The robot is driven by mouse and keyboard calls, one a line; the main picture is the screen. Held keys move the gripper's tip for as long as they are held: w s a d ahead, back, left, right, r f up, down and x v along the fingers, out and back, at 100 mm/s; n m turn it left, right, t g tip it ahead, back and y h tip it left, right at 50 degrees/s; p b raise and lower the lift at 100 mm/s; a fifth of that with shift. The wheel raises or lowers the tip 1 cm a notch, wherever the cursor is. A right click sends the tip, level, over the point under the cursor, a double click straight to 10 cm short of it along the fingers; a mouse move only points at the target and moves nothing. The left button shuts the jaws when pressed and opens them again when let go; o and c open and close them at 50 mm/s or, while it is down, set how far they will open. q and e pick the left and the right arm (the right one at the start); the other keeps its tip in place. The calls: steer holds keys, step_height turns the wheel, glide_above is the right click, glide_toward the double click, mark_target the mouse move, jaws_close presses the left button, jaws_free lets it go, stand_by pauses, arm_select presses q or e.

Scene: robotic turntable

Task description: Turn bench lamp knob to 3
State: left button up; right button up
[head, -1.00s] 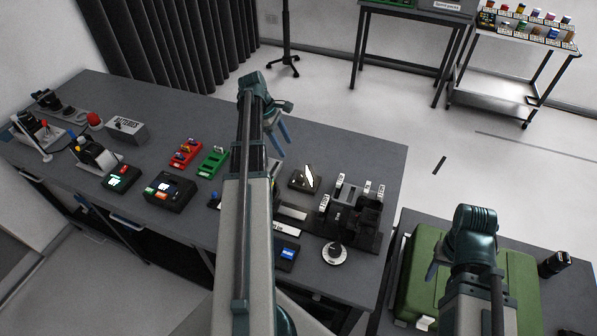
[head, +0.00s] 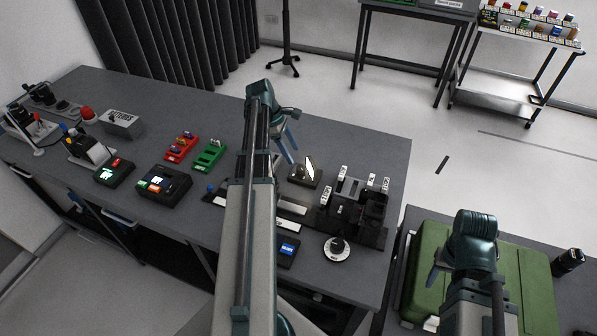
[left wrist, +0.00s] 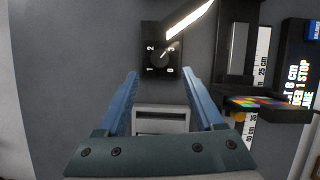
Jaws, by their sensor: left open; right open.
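The bench lamp (head: 302,178) is a dark block with a bright lit panel, standing on the bench right of my left gripper in the head view. Its black knob (left wrist: 160,60) shows in the left wrist view, ringed by the numbers 0, 1, 2 and 3. I cannot surely read the knob's setting. My left gripper (head: 289,146) is open and empty above the bench. In the left wrist view its blue fingers (left wrist: 161,76) point toward the knob, one on each side below it, not touching it. My right gripper (head: 438,268) is open over the green case, its fingers partly hidden.
A black fixture (head: 358,212) with white tags and a round white dial (head: 337,250) stand near the bench's right end. Red (head: 180,148) and green (head: 209,154) racks and black boxes lie left of my left arm. The green case (head: 524,275) fills the right table.

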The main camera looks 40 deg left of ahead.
mark_target(300, 167)
arm_select(q)
steer(key=b+x, duration=0.5)
steer(key=x, duration=0.1)
steer(key=shift+w+d+f, duration=0.1)
steer(key=shift+d+f, duration=0.1)
steer(key=shift+f, duration=0.15)
jaws_close()
